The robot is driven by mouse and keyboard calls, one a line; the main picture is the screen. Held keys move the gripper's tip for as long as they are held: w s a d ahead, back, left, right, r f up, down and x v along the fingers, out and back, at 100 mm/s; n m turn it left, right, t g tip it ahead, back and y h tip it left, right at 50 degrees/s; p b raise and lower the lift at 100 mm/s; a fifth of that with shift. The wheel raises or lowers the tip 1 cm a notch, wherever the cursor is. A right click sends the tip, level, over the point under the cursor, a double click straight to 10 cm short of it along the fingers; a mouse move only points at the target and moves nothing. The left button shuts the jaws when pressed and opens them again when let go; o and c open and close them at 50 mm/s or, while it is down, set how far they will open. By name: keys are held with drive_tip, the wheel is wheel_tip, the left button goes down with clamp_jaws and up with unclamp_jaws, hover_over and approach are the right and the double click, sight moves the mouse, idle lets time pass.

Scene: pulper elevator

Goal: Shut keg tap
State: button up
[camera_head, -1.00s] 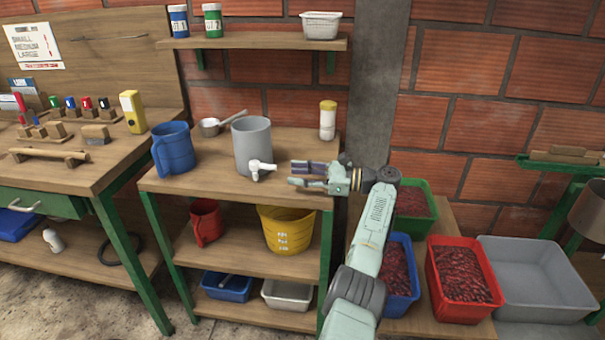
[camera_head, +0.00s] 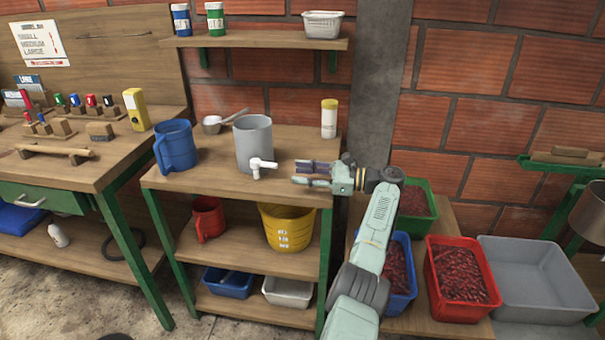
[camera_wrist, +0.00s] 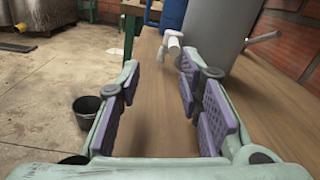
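The keg is a grey cylinder (camera_head: 253,143) standing on the wooden bench top. Its white tap (camera_head: 262,167) sticks out low on its front; the tap (camera_wrist: 173,43) also shows in the wrist view, ahead between and beyond my fingertips. The keg (camera_wrist: 215,35) fills the upper right of that view. My gripper (camera_head: 297,174) is just right of the tap, apart from it, pointing left toward it. In the wrist view my gripper's two purple-padded fingers (camera_wrist: 160,80) are spread apart with nothing between them. I cannot tell the exact position of the tap's lever.
A blue jug (camera_head: 175,146) stands left of the keg and a metal scoop (camera_head: 212,125) behind it. A yellow-capped white shaker (camera_head: 329,118) stands at the back right. A wall shelf (camera_head: 255,42) is above. The bench top (camera_head: 225,182) before the keg is clear.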

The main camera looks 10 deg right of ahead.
drive_tip(key=v, duration=0.5)
drive_tip(key=shift+s+d+r, duration=0.1)
drive_tip(key=shift+d, duration=0.2)
drive_tip(key=shift+v, duration=0.75)
drive_tip(key=shift+s, duration=0.1)
